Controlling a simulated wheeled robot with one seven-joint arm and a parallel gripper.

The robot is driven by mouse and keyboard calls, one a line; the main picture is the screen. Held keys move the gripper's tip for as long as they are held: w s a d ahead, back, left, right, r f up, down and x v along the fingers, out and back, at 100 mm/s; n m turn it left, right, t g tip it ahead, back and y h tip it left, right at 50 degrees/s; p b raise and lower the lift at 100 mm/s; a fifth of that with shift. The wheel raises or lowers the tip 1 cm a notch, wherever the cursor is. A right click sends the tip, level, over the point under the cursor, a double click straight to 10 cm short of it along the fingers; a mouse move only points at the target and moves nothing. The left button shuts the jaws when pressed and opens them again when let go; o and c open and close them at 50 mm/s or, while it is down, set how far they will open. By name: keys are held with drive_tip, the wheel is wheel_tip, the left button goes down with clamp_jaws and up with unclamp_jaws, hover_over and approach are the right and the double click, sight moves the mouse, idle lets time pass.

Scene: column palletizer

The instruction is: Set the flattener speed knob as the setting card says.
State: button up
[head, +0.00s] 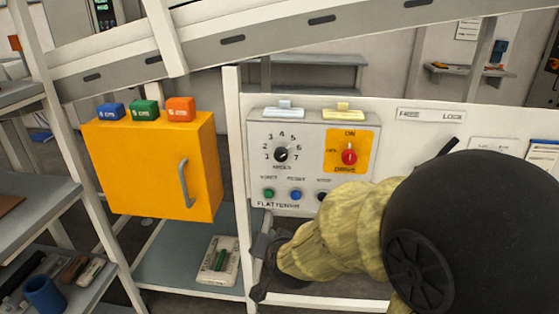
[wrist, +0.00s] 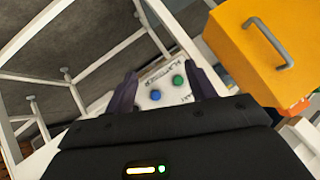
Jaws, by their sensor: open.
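The flattener panel (head: 312,190) is a light grey box on a white frame. Its black speed knob (head: 281,155) sits on a dial numbered 1 to 7; its pointer is too small to read surely. No setting card is readable. My gripper (head: 263,268) is below the panel's lower left, apart from the knob and empty. In the wrist view my gripper (wrist: 163,88) has its two dark fingers spread. The green button (wrist: 178,80) and blue button (wrist: 155,95) show between them; the knob is not seen there.
A red drive switch (head: 349,156) on an orange plate is right of the knob. A yellow cabinet (head: 150,165) with a handle stands left, also in the wrist view (wrist: 260,55). A pale card (head: 495,150), partly hidden, is behind my arm. White posts and rails surround the panel.

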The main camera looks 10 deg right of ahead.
drive_tip(key=s+d+f+n+g, duration=0.2)
drive_tip(key=s+d+f+g, duration=0.1)
drive_tip(key=s, duration=0.2)
drive_tip(key=s+d+f+n+g, duration=0.3)
drive_tip(key=s+g, duration=0.1)
drive_tip(key=s, duration=0.2)
drive_tip(key=shift+s+f+n+g+h, duration=0.15)
drive_tip(key=shift+f+n+g+h, duration=0.15)
drive_tip(key=shift+f, duration=0.05)
drive_tip(key=shift+c, duration=0.2)
drive_tip(key=c, duration=0.3)
drive_tip(key=shift+c, duration=0.3)
